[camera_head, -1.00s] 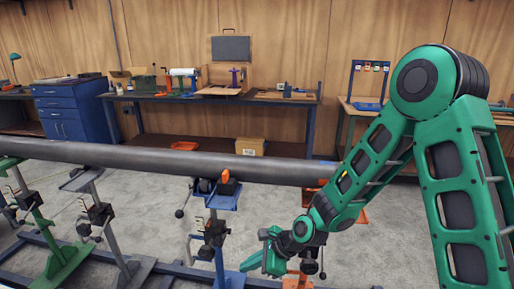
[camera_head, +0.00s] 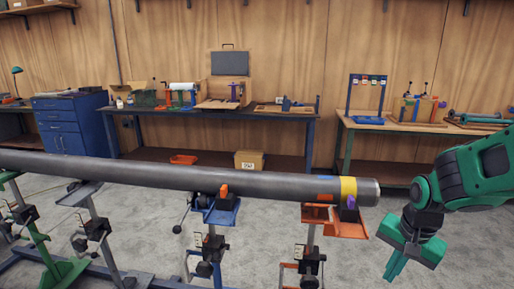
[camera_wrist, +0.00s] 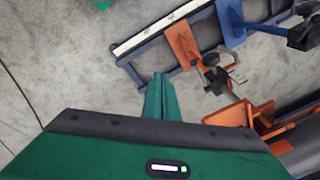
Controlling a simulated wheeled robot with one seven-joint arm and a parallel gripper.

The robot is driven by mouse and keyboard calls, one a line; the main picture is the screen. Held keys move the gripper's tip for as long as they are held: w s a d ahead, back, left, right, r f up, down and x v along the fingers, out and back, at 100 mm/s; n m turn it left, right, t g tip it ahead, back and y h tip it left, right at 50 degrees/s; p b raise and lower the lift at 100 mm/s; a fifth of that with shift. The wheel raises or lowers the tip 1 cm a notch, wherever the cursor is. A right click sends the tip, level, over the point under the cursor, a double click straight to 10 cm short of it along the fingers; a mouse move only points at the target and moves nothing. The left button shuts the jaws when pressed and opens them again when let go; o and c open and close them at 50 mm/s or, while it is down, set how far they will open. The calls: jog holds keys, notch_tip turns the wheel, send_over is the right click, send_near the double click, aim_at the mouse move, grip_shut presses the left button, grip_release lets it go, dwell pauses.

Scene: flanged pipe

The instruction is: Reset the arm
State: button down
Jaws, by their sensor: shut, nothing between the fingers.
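My green gripper (camera_head: 394,266) hangs at the right in the head view, right of the pipe's capped end and apart from it, with its fingers pointing down. In the wrist view my gripper's fingers (camera_wrist: 160,92) are together over bare floor, with nothing between them. The long grey pipe (camera_head: 215,182) lies across the stands, with a yellow band and a blue mark near its right end. Its end is partly visible at the right edge of the wrist view (camera_wrist: 303,152).
An orange stand (camera_head: 336,224) and a blue stand (camera_head: 222,213) bear the pipe, with grey and green stands farther left. Workbenches (camera_head: 215,118) with tools and boxes line the back wall. A blue drawer cabinet (camera_head: 70,125) stands left.

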jog(key=s+d+r+n+g, duration=0.1)
jog(key=s+d+r, duration=0.2)
jog(key=s, duration=0.5)
jog(key=s+d+r+n, duration=0.2)
jog(key=s+d+r, duration=0.1)
jog(key=s, duration=0.6)
jog(key=shift+s+d+r+g, duration=0.3)
jog(key=shift+d+r+g, duration=0.1)
jog(key=shift+d, duration=0.5)
jog(key=shift+w+f, duration=0.3)
jog(key=shift+w, duration=0.35)
